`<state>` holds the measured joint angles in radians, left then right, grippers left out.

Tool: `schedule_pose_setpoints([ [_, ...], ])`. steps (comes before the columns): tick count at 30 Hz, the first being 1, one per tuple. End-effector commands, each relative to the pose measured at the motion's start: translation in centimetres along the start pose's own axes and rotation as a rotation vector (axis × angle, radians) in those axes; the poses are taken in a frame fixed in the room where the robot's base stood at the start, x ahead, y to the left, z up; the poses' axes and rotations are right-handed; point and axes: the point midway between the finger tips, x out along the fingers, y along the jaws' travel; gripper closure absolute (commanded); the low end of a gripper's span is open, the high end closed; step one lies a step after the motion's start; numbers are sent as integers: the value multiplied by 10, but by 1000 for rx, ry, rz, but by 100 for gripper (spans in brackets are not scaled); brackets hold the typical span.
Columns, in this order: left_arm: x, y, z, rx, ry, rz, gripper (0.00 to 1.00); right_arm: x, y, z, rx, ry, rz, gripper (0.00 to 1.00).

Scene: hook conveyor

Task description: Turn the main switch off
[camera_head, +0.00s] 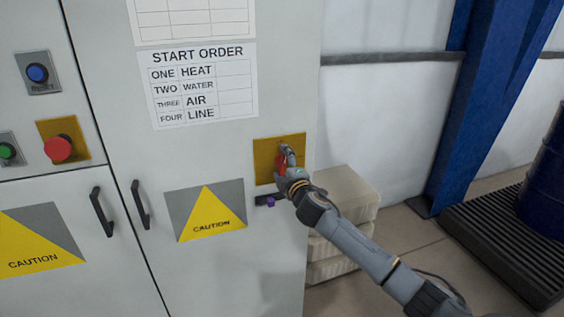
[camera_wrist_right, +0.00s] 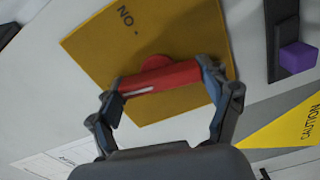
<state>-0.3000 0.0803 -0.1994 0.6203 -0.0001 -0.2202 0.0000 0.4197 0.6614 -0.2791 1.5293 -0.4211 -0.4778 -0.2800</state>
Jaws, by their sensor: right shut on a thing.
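The main switch is a red handle (camera_wrist_right: 160,80) on a yellow plate (camera_wrist_right: 100,40) in the right wrist view. The letters "NO" or "ON" show on the plate. In the head view the yellow plate (camera_head: 265,149) is on the right part of the grey cabinet, and the red handle (camera_head: 281,163) is partly hidden by my gripper. My right gripper (camera_head: 286,158) is at the plate. In the right wrist view its fingers (camera_wrist_right: 160,92) are at both ends of the red handle, shut on it. My left gripper is not in view.
Below the plate is a dark bracket with a purple block (camera_head: 270,201). A red button (camera_head: 58,148) and a blue reset button (camera_head: 37,72) are at the left. Black door handles (camera_head: 141,204) stick out. Pale stacked blocks (camera_head: 345,190) stand right of the cabinet.

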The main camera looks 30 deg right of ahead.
Motion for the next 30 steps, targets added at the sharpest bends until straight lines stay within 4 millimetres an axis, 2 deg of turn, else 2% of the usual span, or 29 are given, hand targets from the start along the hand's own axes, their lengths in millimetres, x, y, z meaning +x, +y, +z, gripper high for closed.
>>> schedule_pose_setpoints([
  [12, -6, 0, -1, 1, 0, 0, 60, 0, -1, 0, -182, -1, -1, 53],
  [28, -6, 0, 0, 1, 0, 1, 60, 0, -1, 0, -208, -1, 0, 53],
  [29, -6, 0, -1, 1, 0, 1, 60, 0, -1, 0, -208, -1, -1, 19],
  [30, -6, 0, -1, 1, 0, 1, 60, 0, -1, 0, -207, -1, -1, 11],
])
